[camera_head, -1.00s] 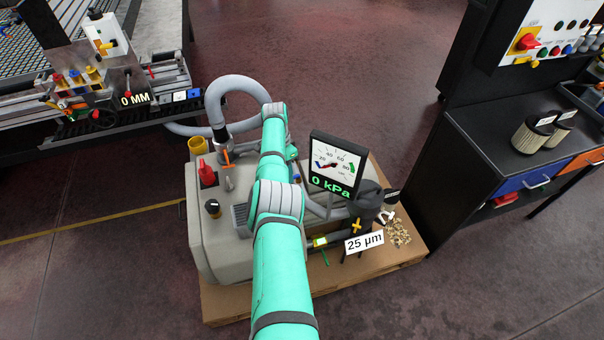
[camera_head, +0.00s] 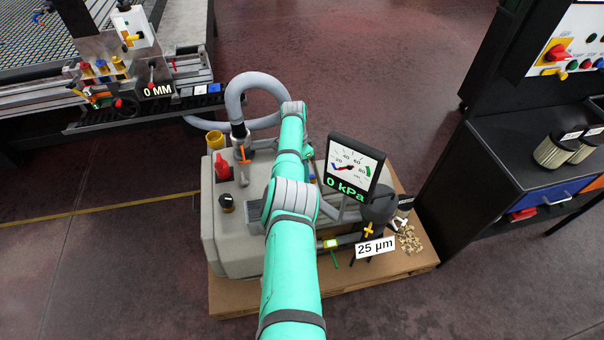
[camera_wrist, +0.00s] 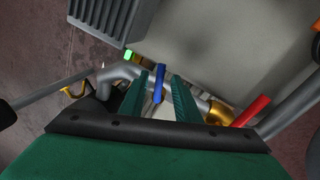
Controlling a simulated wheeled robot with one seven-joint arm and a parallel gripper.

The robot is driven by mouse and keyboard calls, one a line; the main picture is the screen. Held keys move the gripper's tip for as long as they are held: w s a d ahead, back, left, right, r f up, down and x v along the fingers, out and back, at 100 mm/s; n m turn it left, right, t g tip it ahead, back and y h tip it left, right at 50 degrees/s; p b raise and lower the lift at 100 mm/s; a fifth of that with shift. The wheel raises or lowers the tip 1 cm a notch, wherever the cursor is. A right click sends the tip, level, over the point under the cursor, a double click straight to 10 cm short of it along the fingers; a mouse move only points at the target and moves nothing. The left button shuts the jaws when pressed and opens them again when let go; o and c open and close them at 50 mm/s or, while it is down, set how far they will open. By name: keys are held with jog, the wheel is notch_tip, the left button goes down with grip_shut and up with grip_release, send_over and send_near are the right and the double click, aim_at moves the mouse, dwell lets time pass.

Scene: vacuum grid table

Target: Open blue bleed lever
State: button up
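The blue bleed lever (camera_wrist: 159,84) shows in the wrist view as a short blue bar beside a grey pipe (camera_wrist: 122,74). My gripper (camera_wrist: 160,79) is open, with one green finger on each side of the lever. A gap shows between the lever and each finger, so I see no grip on it; the depth between them is hard to judge. In the head view my arm hides the gripper and most of the lever's surroundings on the grey pump unit (camera_head: 232,240). The gauge (camera_head: 352,168) there reads 0 kPa.
In the wrist view a red handle (camera_wrist: 251,111) and a brass fitting (camera_wrist: 217,112) lie close right of the fingers. In the head view a grey hose (camera_head: 236,98) loops behind my arm. A black workbench (camera_head: 505,160) stands at the right, with open floor between.

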notch_tip(320, 180, up, 11)
jog(key=w+a, duration=0.1)
jog(key=shift+w+f, duration=0.15)
jog(key=shift+w, duration=0.25)
jog(key=shift+a, duration=0.15)
